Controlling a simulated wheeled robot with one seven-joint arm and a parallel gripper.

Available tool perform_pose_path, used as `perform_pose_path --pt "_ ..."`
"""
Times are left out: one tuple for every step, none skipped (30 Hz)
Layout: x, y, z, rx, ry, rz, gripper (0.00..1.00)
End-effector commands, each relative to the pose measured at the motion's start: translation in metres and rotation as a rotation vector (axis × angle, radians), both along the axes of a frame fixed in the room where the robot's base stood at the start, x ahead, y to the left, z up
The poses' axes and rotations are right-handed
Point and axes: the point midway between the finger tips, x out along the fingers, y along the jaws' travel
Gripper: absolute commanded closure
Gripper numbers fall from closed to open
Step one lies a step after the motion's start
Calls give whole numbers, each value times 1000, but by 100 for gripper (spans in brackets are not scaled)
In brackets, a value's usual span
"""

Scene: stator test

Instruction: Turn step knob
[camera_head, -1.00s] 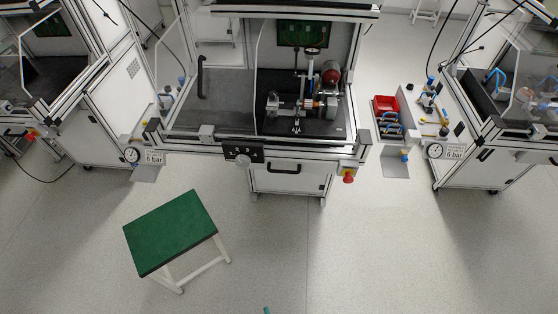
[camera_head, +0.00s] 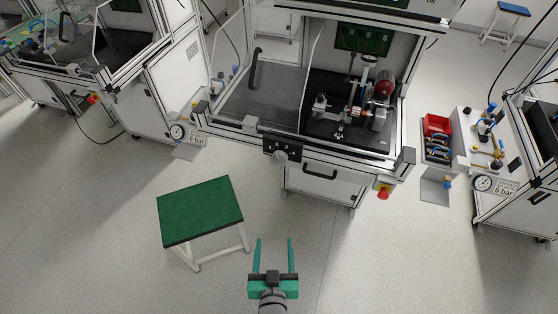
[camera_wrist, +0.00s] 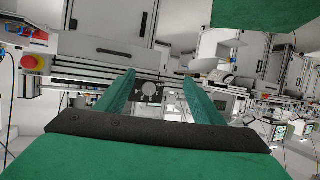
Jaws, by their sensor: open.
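The step knob (camera_head: 281,156) is a round grey knob on the lower edge of a small black panel (camera_head: 268,146) at the front of the middle test station. In the wrist view the knob (camera_wrist: 149,88) shows on its dark panel, between my fingers and some way beyond them. My gripper (camera_head: 273,241) has green fingers, spread apart with nothing between them. In the head view it is over the floor, below the panel in the picture and clear of it. The knob's exact setting is too small to read.
A green-topped stool (camera_head: 200,211) stands on the floor left of my gripper. A red emergency button (camera_head: 383,191) sits right of the panel on the station's front. A red bin (camera_head: 436,124) and pressure gauge (camera_head: 482,183) are farther right. Floor between gripper and station is clear.

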Motion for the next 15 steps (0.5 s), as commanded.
perform_pose_path --pt "20 2 5 1 -4 -11 38" --pt "30 2 6 2 -1 -21 38" --pt "44 3 8 3 2 -36 38" --pt "54 3 11 4 4 -49 38" --pt "64 4 14 6 6 -60 38" --pt "77 4 17 9 9 -78 38" --pt "86 5 21 13 11 -92 38" --pt "96 4 25 17 12 -108 38" --pt "108 5 30 23 14 -127 38" --pt "117 6 35 28 15 -143 38" --pt "125 7 40 33 17 -159 38" --pt "136 8 47 42 16 -180 38" --pt "143 9 52 47 17 -195 38" --pt "150 10 57 55 17 -211 38" --pt "158 10 63 62 18 -230 38"
